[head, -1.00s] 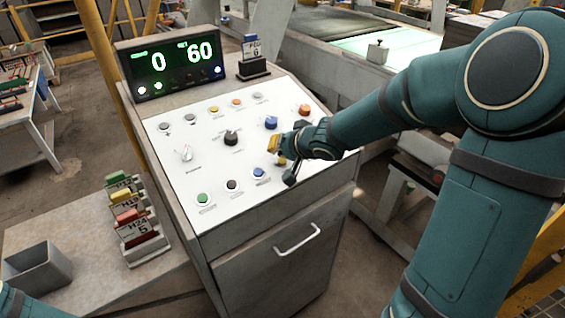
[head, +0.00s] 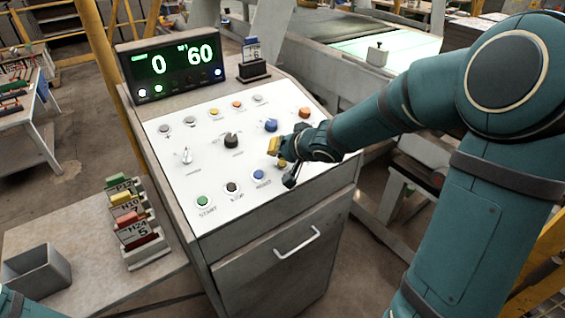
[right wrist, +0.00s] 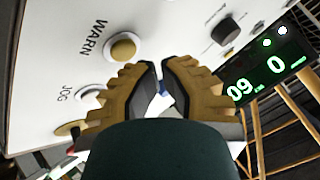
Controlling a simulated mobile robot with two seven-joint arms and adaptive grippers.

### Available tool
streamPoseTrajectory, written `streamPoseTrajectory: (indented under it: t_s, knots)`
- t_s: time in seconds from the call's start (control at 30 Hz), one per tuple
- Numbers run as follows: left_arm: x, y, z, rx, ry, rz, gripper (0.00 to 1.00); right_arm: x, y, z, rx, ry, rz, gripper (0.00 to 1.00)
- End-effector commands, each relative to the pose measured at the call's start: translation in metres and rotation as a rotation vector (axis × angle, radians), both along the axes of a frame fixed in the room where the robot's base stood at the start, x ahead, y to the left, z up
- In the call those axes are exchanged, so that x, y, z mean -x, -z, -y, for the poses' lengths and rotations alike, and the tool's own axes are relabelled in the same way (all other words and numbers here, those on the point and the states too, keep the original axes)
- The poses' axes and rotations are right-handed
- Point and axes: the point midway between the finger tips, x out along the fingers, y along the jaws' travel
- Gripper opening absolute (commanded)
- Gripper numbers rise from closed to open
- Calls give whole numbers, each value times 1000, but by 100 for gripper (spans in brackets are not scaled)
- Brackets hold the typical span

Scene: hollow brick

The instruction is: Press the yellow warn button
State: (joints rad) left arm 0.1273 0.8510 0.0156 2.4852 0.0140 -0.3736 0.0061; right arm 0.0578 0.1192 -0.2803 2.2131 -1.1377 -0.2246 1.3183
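The yellow warn button (right wrist: 123,47) shows in the right wrist view on the white panel, with the label WARN beside it. In the head view it shows in part (head: 282,163), mostly covered by my right gripper. My right gripper (right wrist: 161,65) is over the panel close to the button. Its tan fingertips are nearly together, with only a narrow gap and nothing held. They are beside the button in the wrist view; I cannot tell how far they are above the panel. My left gripper is out of view; only a bit of my left arm shows at the lower left.
A JOG button (right wrist: 88,97) lies close to the warn button. The blue reset button (head: 258,174) and a larger blue button (head: 271,124) are near the gripper. A black knob (head: 231,141) is further left. A display (head: 176,66) stands behind the panel, and a grey bin (head: 38,272) is at lower left.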

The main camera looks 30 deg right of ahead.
Motion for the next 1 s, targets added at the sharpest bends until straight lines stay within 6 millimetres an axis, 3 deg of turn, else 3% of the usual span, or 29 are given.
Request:
streamPoseTrajectory:
  t_s: [1.0]
  knots:
    - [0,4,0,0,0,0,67,-3,10,0,0,0,0,0]
